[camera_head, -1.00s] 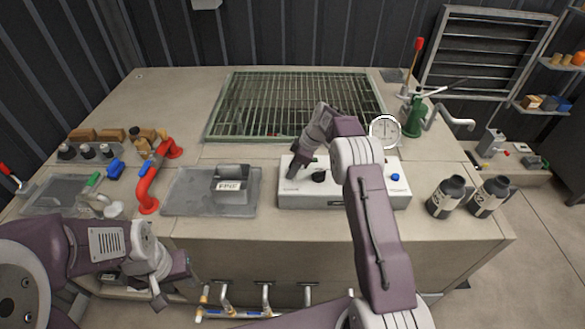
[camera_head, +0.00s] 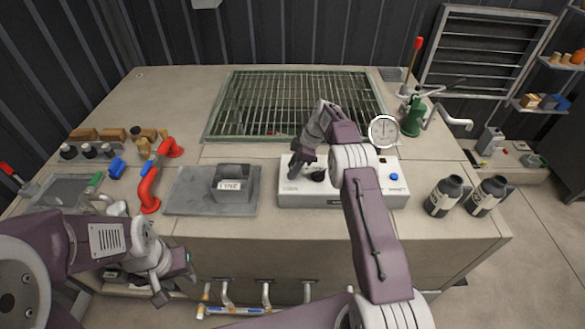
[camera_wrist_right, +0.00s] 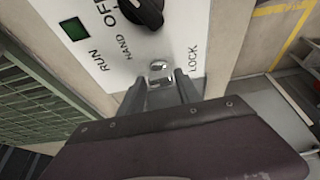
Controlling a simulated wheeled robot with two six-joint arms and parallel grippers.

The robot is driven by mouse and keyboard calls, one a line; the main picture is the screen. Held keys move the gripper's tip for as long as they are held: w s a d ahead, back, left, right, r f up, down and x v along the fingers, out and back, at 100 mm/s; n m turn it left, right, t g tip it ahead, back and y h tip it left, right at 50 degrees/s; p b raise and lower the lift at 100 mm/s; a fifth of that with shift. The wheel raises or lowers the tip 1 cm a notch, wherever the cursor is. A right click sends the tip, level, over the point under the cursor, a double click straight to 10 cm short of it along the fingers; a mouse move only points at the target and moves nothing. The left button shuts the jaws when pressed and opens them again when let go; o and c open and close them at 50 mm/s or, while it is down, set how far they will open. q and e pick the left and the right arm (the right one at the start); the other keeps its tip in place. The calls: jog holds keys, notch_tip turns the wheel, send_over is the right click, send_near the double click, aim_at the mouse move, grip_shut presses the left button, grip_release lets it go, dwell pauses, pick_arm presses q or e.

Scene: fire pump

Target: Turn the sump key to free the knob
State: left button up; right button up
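The white control box (camera_head: 340,199) stands on the bench. A black knob (camera_head: 318,176) on it also shows in the right wrist view (camera_wrist_right: 147,12), near the OFF and HAND labels. The small silver sump key (camera_wrist_right: 160,68) is beside the LOCK label, below the knob in that view. My right gripper (camera_head: 296,167) points down at the left part of the box. In the right wrist view its fingers (camera_wrist_right: 162,78) are apart, one on each side of the key; contact is not clear. My left gripper (camera_head: 176,281) is open and empty in front of the bench.
A gauge (camera_head: 383,132) and green hand pump (camera_head: 413,118) stand behind the box. Two dark bottles (camera_head: 447,196) are to its right. A grey tray (camera_head: 183,192) with a labelled block (camera_head: 232,183) lies left. A grating (camera_head: 290,105) is behind.

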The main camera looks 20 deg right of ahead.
jog(key=shift+o, duration=0.6)
jog(key=shift+s, duration=0.1)
jog(key=w+v, duration=0.1)
jog(key=v, duration=0.8)
jog(key=shift+s, duration=0.5)
jog(key=shift+d, duration=0.15)
